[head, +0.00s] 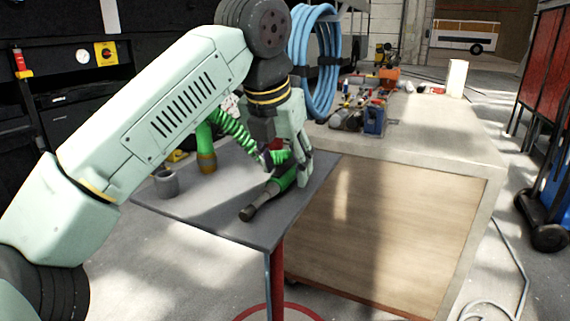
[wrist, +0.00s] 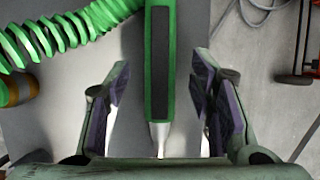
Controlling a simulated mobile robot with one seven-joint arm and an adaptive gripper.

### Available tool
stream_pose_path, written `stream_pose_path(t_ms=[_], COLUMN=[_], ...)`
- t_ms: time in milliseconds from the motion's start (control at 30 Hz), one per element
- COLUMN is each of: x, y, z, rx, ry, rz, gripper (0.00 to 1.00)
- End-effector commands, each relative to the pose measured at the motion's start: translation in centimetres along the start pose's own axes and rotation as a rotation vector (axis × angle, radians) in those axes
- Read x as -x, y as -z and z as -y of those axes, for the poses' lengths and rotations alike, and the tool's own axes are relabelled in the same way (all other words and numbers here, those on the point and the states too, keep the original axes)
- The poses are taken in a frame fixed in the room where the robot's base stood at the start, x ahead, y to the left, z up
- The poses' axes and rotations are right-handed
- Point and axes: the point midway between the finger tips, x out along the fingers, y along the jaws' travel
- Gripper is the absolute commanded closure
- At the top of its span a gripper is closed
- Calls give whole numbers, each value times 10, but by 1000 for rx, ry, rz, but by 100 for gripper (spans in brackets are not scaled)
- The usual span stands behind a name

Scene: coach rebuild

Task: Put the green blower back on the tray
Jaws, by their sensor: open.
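The green blower (head: 286,178) lies slanted over the grey tray (head: 225,215) in the head view, its dark end toward the front. Whether it rests flat on the tray is hard to tell. My gripper (head: 284,163) is above it, pointing down, and hides part of it. In the wrist view the blower (wrist: 160,60) shows as a green body with a dark strip and a metal tip, running between the open fingers of my gripper (wrist: 160,85). Gaps show on both sides, so the fingers appear not to touch it.
A coiled green hose (head: 235,130) hangs left of my gripper. A green and orange cylinder (head: 207,162) and a grey cup (head: 167,184) stand at the tray's left. A workbench (head: 440,140) with several tools (head: 373,115) is to the right; a blue hose coil (head: 318,60) hangs behind.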

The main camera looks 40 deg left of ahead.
Motion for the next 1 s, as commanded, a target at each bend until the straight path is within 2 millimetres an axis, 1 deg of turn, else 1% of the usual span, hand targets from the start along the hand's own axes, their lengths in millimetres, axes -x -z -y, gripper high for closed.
stream_pose_path(t_ms=[167,200,300,500,600,700,833,1000], x=[26,31,39,57,64,69,73,74], y=[-1,4,29,72,89,101,109,111], z=[0,-1,-1,1,2,2,3,3], rx=[1,2,2,2,2,1,0,0], ry=[-2,-2,-2,0,-1,0,1,1], rz=[3,2,1,2,1,1,1,1], gripper=[50,50,50,50,50,50,50,50])
